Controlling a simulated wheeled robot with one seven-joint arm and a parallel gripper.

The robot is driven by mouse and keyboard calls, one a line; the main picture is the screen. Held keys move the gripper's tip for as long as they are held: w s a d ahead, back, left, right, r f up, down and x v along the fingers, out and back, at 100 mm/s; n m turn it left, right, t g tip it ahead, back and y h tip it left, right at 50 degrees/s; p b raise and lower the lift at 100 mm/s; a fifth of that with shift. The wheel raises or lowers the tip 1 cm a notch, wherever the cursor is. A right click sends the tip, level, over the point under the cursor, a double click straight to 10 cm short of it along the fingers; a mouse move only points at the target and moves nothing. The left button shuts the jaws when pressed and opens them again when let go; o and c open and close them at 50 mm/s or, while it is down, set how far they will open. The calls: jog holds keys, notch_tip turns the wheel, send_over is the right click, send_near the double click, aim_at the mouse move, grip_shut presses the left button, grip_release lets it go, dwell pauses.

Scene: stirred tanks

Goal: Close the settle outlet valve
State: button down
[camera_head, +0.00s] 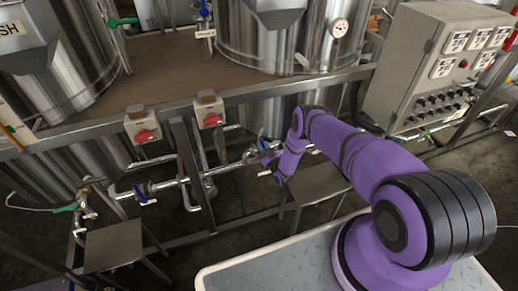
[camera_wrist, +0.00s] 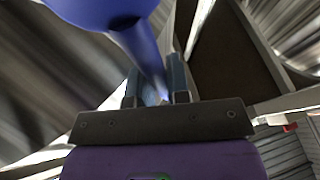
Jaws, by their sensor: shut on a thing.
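A blue lever handle (camera_wrist: 141,45) runs down between the two fingers of my gripper (camera_wrist: 154,76) in the wrist view. The gripper is shut on it, and its wide rounded part lies at the upper left of that view. In the head view my gripper (camera_head: 270,163) is at the low pipework under the tank platform, beside a pipe fitting. The held handle is small there and partly hidden by the gripper. I cannot read a label naming this valve.
Another blue-handled valve (camera_head: 141,194) sits on the pipe to the left, with a green-handled one (camera_head: 66,208) farther left. A small stool (camera_head: 113,246) and a grey step (camera_head: 318,184) stand below. Two red-switch boxes (camera_head: 142,124) (camera_head: 210,110) hang above. A control cabinet (camera_head: 437,65) stands right.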

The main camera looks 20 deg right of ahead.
jog(key=shift+d+m+t+h, duration=0.3)
jog(key=shift+d+m+h, duration=0.35)
jog(key=shift+m, duration=0.55)
jog(key=shift+d, duration=0.15)
jog(key=c, duration=1.1)
grip_release()
jog(key=shift+s, duration=0.1)
jog(key=v, duration=1)
jog(key=shift+s+f, duration=0.2)
jog(key=shift+s, duration=0.1)
jog(key=shift+d, duration=0.15)
